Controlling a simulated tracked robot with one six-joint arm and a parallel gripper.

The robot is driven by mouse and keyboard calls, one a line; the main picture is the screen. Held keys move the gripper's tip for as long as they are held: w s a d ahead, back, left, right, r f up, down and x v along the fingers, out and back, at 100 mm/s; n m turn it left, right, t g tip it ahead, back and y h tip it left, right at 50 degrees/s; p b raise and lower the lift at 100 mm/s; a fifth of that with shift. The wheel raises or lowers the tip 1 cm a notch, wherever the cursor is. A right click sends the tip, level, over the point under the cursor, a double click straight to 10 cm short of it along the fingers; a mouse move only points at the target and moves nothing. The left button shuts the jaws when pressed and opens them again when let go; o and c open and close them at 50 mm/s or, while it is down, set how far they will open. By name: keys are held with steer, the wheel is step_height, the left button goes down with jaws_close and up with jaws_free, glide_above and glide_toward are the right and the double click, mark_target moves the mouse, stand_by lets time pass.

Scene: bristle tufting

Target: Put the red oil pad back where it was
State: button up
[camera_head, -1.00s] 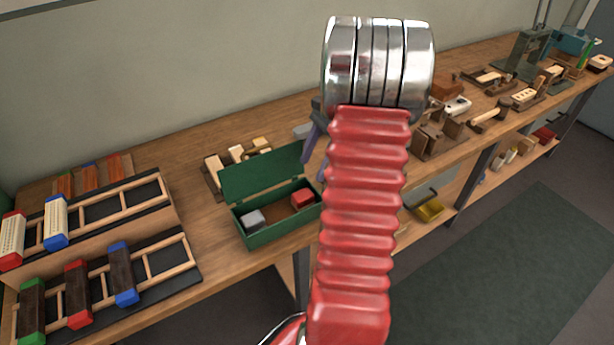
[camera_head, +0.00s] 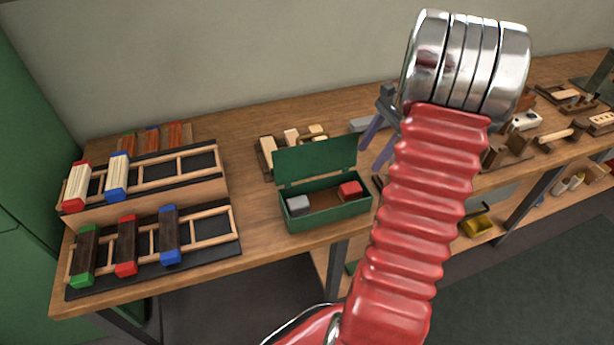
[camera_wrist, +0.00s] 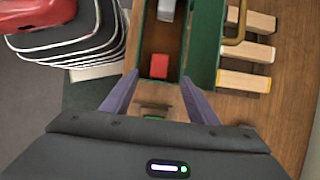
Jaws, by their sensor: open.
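A small red block (camera_head: 350,189), which looks like the red oil pad, lies inside the open green box (camera_head: 330,213) at its right end. A grey block (camera_head: 298,204) lies at the left end. The red block also shows in the wrist view (camera_wrist: 159,66), beyond and between my fingertips. My gripper (camera_head: 371,158) is above the bench to the right of the box, partly hidden by my red arm. Its purple fingers are apart with nothing between them in the wrist view (camera_wrist: 158,88).
The box's green lid (camera_head: 316,160) stands raised at its back. Wooden blocks on a rack (camera_head: 268,155) lie behind it. Racks with coloured-end brushes (camera_head: 150,245) fill the bench's left. Bare bench top (camera_head: 262,228) shows between racks and box. More tools (camera_head: 525,122) lie to the right.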

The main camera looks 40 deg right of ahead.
steer(key=w+a+r+n+h, duration=0.15)
steer(key=a+r+n, duration=0.35)
steer(key=a, duration=0.5)
steer(key=w+a+r+n+h, duration=0.15)
steer(key=a+r+n, duration=0.35)
steer(key=a, duration=0.5)
steer(key=s+a+n+t, duration=0.2)
steer(key=s+a+n, duration=0.3)
steer(key=a, duration=0.3)
steer(key=s+a+r+n+t+h, duration=0.1)
steer(key=s+a+n+t, duration=0.1)
steer(key=s+a+n, duration=0.3)
steer(key=shift+a+r+n+h, duration=0.25)
steer(key=shift+a+n, duration=0.55)
steer(key=shift+a, duration=1.4)
steer(key=shift+f, duration=0.1)
steer(key=shift+c, duration=0.4)
